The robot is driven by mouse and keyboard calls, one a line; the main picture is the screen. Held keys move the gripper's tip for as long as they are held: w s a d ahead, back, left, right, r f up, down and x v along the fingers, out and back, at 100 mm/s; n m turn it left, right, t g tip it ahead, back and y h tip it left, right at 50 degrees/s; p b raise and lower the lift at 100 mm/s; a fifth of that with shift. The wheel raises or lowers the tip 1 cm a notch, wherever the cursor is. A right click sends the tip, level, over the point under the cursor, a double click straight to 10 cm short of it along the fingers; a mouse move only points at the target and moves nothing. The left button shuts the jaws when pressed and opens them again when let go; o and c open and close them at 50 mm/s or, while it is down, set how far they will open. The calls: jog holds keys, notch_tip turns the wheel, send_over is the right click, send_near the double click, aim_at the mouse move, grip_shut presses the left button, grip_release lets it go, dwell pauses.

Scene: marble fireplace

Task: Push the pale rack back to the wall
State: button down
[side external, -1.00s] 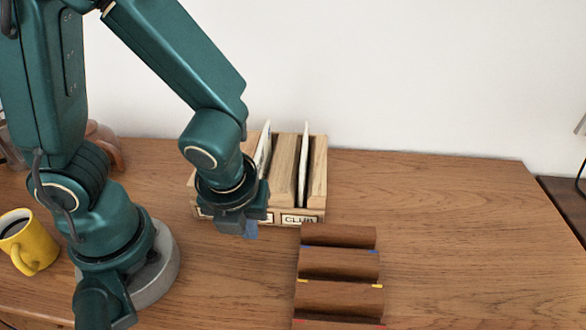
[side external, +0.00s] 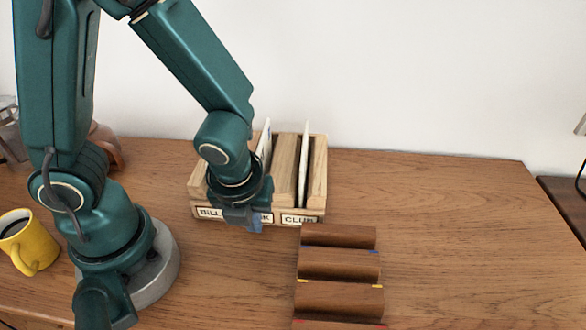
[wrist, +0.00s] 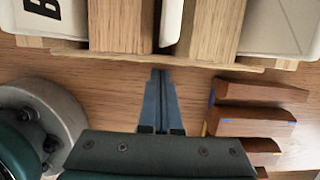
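The pale rack (side external: 312,205) is a light wooden holder with upright slots and labels on its front, one reading CLUB. White cards or envelopes stand in its slots. It stands on the table near the white wall. My gripper (side external: 253,226) is low at the rack's front, over the middle of its label side, hiding part of one label. In the wrist view, my gripper's blue fingers (wrist: 160,75) are together with nothing between them. Their tips point at the rack's front edge (wrist: 200,63). They are at or very near it; I cannot tell if they touch.
A dark brown stepped rack (side external: 338,265) with coloured strips stands in front and to the right. A yellow mug (side external: 30,245) of dark liquid is at the left. The wall (side external: 430,80) is behind. The table (side external: 460,220) is clear on the right.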

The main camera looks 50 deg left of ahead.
jog(key=shift+w+a, duration=1.85)
jog(key=shift+a, duration=0.05)
jog(key=shift+s+d, duration=1.8)
jog(key=shift+r, duration=0.1)
notch_tip(320, 180, up, 8)
